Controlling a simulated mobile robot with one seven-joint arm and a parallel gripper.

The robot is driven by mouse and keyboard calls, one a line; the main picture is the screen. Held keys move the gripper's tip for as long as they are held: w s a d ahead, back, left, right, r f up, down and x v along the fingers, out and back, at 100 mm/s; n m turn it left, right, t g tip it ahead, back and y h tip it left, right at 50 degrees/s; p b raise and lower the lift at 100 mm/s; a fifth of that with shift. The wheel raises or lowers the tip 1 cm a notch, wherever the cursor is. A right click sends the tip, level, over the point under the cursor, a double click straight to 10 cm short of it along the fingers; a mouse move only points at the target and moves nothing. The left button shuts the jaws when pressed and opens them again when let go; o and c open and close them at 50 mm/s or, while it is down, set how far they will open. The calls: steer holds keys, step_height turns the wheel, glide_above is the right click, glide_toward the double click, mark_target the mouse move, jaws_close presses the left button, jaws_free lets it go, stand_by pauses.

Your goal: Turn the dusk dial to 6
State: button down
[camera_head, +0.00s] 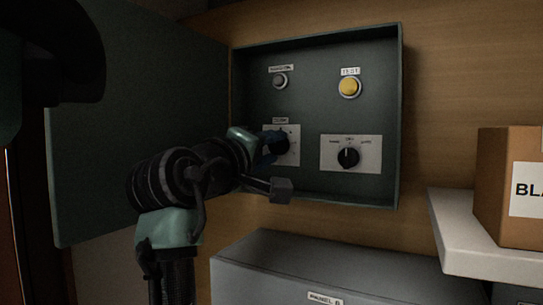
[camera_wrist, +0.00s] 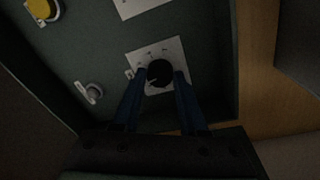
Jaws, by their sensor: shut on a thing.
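The dusk dial is a black knob on a white scale plate (camera_head: 294,146), at the lower left inside an open green panel box. My gripper (camera_head: 275,146) reaches it from the left and hides the knob and part of the plate in the head view. In the wrist view the round black knob (camera_wrist: 160,74) sits between the two blue fingertips of my gripper (camera_wrist: 161,78), which are shut on it. Small scale marks show around the knob, but their numbers are too small and dark to read.
A yellow TEST button (camera_head: 349,87), a small grey knob (camera_head: 280,81) and a black selector switch (camera_head: 348,157) share the box. The open box door (camera_head: 130,120) stands left. A grey cabinet (camera_head: 300,270) lies below. A cardboard box (camera_head: 508,180) rests on a white shelf (camera_head: 470,240) at right.

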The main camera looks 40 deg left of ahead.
steer(key=m+b, duration=0.1)
steer(key=m, duration=0.4)
steer(key=shift+a+f+h+b, duration=0.1)
steer(key=shift+h+b, duration=0.2)
steer(key=shift+h, duration=0.1)
steer(key=m+b, duration=0.1)
steer(key=m, duration=0.4)
steer(key=shift+a+h, duration=0.1)
steer(key=shift+h, duration=0.2)
steer(key=m+b, duration=0.1)
steer(key=m, duration=0.4)
steer(key=shift+a+h, duration=0.1)
steer(key=shift+h, duration=0.2)
steer(key=shift+m, duration=1.9)
steer(key=shift+c, duration=2.2)
jaws_free()
